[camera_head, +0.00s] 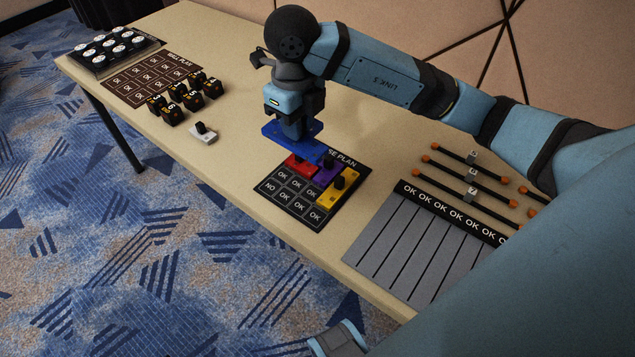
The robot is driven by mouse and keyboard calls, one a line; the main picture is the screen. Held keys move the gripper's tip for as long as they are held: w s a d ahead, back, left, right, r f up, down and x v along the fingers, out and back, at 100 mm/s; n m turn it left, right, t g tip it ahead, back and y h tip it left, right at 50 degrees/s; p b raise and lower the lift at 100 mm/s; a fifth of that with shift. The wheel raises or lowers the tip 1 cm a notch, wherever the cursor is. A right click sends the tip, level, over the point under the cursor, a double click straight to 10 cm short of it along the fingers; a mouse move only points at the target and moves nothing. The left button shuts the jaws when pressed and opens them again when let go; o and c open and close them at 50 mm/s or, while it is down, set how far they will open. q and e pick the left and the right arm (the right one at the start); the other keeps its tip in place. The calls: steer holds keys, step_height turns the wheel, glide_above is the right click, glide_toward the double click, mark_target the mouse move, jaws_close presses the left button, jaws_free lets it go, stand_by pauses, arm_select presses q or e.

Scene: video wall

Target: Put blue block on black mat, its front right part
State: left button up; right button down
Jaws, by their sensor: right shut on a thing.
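My right gripper (292,128) is shut on the blue block (308,139), a flat blue piece. The gripper points down and holds it over the back left of the black mat (285,203). The mat is printed with "OK" cells, one "NO" cell and a heading ending in "SE PLAN". The block hides part of the heading. The front cells of the mat are bare. My left gripper is not in view.
A white block (203,134) with a black knob, several small dark cubes (190,99) and a brown "WALL PLAN" mat (140,82) are to the left. A grey panel (405,240) and orange-tipped rods (465,180) are to the right. The table's front edge is close to the mat.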

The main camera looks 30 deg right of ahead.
step_height(320, 180, down, 5)
steer(key=shift+s+a+r+b, duration=0.1)
steer(key=shift+s+b, duration=0.05)
steer(key=shift+b, duration=0.45)
step_height(320, 180, down, 11)
steer(key=shift+b, duration=0.65)
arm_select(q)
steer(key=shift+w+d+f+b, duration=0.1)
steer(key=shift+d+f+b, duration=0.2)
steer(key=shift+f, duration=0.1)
arm_select(e)
steer(key=shift+f, duration=2.1)
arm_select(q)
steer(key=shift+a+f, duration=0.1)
arm_select(e)
steer(key=shift+f, duration=0.1)
steer(key=c, duration=1)
jaws_free()
